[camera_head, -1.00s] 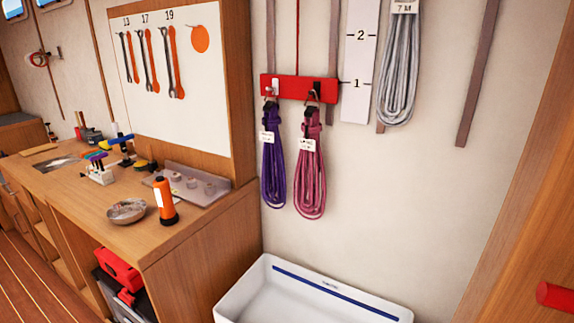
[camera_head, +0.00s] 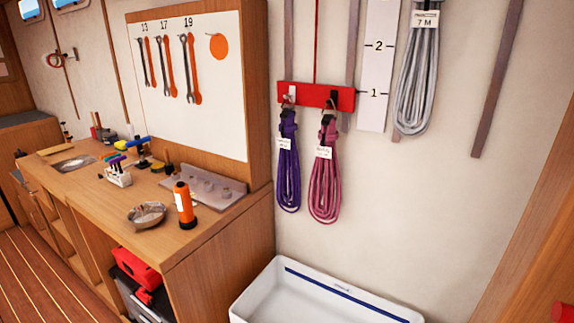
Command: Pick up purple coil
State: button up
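The purple coil (camera_head: 288,172) hangs on the wall from the left hook of a red hook board (camera_head: 316,96). It carries a small white tag near its top. A pink coil (camera_head: 324,182), also tagged, hangs from the right hook just beside it. My gripper does not show in the head view.
A grey coil (camera_head: 417,75) hangs higher to the right, beside a white numbered board (camera_head: 377,70). A white bin (camera_head: 262,303) stands below the coils. A wooden workbench (camera_head: 207,240) to the left holds an orange flashlight (camera_head: 184,205) and a bowl (camera_head: 147,215).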

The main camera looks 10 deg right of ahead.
aim_at(288, 155)
jog(key=i+j, duration=0.2)
jog(key=i, duration=0.25)
jog(key=i+j+u, duration=0.1)
jog(key=i, duration=0.4)
